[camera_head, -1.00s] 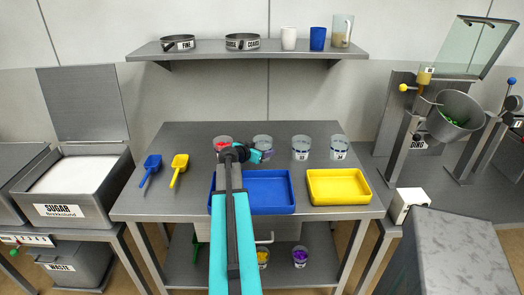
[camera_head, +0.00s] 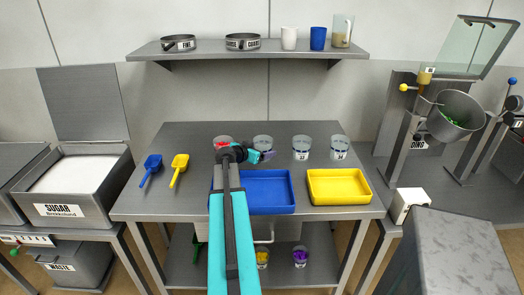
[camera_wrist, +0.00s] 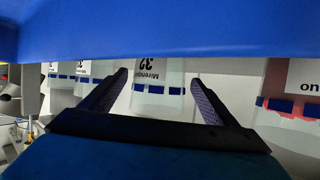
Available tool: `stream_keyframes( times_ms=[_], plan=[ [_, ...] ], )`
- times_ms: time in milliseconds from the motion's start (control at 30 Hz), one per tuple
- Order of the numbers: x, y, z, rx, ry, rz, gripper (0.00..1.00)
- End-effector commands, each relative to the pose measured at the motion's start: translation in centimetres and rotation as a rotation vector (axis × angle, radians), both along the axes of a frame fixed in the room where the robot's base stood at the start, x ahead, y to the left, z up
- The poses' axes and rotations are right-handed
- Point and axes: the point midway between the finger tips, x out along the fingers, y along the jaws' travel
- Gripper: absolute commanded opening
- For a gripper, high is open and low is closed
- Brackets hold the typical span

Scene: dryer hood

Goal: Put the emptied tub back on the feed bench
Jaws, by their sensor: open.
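Several clear tubs with blue bands stand in a row on the feed bench (camera_head: 190,205). The second tub from the left (camera_head: 263,142) looks empty. My gripper (camera_head: 270,155) is low in front of it, pointing right in the head view. In the wrist view, which is upside down, a clear tub labelled 32 (camera_wrist: 158,92) shows between and beyond the spread fingers of my open gripper (camera_wrist: 161,78). No finger visibly grips it. The leftmost tub (camera_head: 223,140) holds something red; it also shows at the right of the wrist view (camera_wrist: 285,112).
A blue tray (camera_head: 268,205) lies close to my gripper and fills the top of the wrist view. A yellow tray (camera_head: 338,202) is to its right. Blue (camera_head: 152,166) and yellow (camera_head: 179,165) scoops lie left. A shelf (camera_head: 210,52) hangs above the bench.

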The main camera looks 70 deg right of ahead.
Motion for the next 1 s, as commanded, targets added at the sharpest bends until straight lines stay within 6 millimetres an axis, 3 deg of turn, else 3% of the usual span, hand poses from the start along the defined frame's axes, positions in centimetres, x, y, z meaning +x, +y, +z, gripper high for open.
stream_keyframes(
  times_ms=[700,1000],
  plan=[
    [1.6,8.2,3.4,-0.001,-0.001,0.001,0.82],
    [1.9,9.4,4.1,0.0,-0.001,0.001,0.82]
  ],
)
